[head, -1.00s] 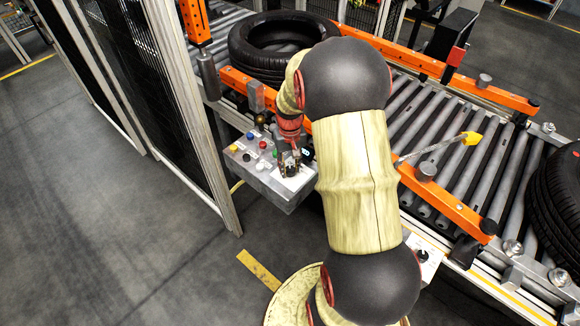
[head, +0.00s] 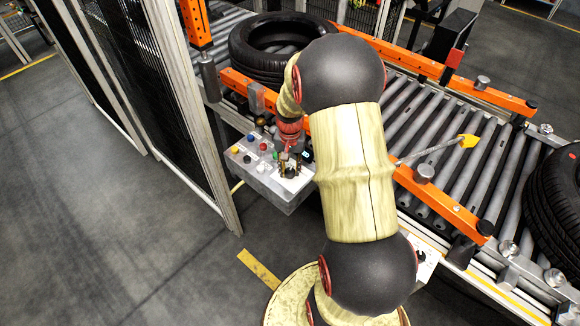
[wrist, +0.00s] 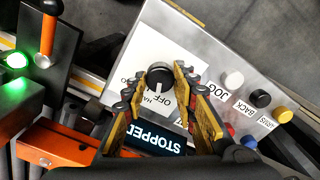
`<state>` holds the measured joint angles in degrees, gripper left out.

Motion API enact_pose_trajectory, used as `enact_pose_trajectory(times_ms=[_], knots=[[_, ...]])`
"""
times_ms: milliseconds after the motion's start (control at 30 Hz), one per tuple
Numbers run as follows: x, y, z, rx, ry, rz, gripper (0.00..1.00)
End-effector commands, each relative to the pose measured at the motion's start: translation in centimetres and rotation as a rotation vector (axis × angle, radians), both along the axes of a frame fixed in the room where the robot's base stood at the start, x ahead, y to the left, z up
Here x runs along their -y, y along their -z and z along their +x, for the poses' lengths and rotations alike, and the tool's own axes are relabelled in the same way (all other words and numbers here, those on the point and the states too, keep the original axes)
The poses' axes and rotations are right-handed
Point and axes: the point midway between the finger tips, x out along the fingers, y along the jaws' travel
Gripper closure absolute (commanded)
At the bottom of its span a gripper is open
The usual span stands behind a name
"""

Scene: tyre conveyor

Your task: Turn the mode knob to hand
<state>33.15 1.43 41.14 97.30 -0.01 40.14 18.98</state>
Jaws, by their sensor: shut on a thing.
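The mode knob (wrist: 160,74) is a round black knob with a white pointer line, on the sloping grey control box (wrist: 195,42). My gripper (wrist: 158,84) is shut on the knob, one finger on each side. In the wrist view the pointer faces down the picture, towards the labels "OFF" and a partly covered "HA..."; which of them it marks exactly I cannot tell. The display (wrist: 162,140) between my fingers reads "STOPPED". In the head view my gripper (head: 289,170) is at the right part of the control box (head: 268,186), and the knob is hidden.
White, black, yellow, red and blue buttons sit beside the knob on the box. An orange-handled lever (wrist: 47,35) and a lit green lamp (wrist: 17,60) are nearby. The conveyor's orange rail (head: 440,200) runs behind. A tyre (head: 245,58) lies on the rollers; a fence (head: 115,90) stands left.

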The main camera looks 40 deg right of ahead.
Motion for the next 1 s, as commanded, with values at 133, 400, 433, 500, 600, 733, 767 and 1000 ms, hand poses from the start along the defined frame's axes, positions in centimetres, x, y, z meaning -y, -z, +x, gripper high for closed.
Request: enact_pose_trajectory(times_ms=[133,400,433,500,600,733,767,1000], knots=[[-0.05,-0.08,-0.04,-0.001,0.119,0.002,0.97],[-0.05,-0.06,-0.04,-0.001,0.288,0.001,0.97],[-0.05,-0.05,-0.04,-0.001,0.301,0.001,0.97],[-0.05,-0.03,-0.04,-0.001,0.328,0.001,0.97],[-0.05,0.0,-0.03,-0.001,0.357,0.001,0.97],[-0.05,0.02,-0.02,-0.001,0.379,0.001,0.97],[-0.05,0.02,-0.02,-0.001,0.381,0.001,0.97],[-0.05,0.04,-0.01,-0.001,0.387,0.001,0.97]])
